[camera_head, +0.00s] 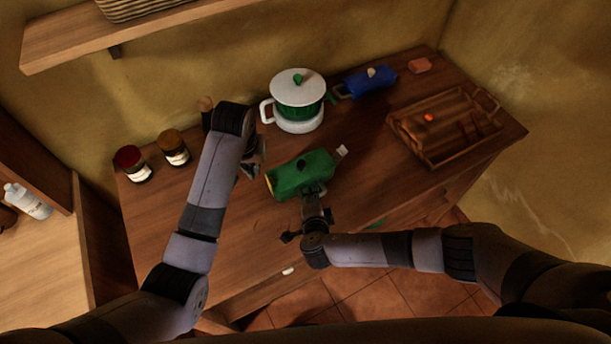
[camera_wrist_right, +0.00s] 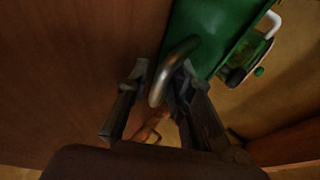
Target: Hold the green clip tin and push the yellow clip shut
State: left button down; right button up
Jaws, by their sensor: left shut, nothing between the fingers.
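The green clip tin (camera_head: 305,174) lies on the wooden counter in front of the white-lidded pot. A yellow strip (camera_head: 269,186), which looks like the yellow clip, shows at its left end; whether it is raised or flat is too small to tell. A pale spout-like piece (camera_head: 342,151) sticks out at the right end. My right gripper (camera_head: 314,192) is at the tin's near side. In the right wrist view its fingers (camera_wrist_right: 160,80) close around the tin's metal loop handle (camera_wrist_right: 179,52). My left gripper (camera_head: 254,166) is shut and empty, just left of and behind the tin.
A pot (camera_head: 298,95) stands behind the tin, with a blue item (camera_head: 372,81) beside it. A wooden tray (camera_head: 415,141) is at right. Two jars (camera_head: 130,163) (camera_head: 173,148) stand at left. A small white object (camera_head: 288,271) lies at the front edge.

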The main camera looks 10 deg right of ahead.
jog(key=shift+o, duration=1.1)
jog(key=shift+s, duration=0.1)
jog(key=v, duration=1.2)
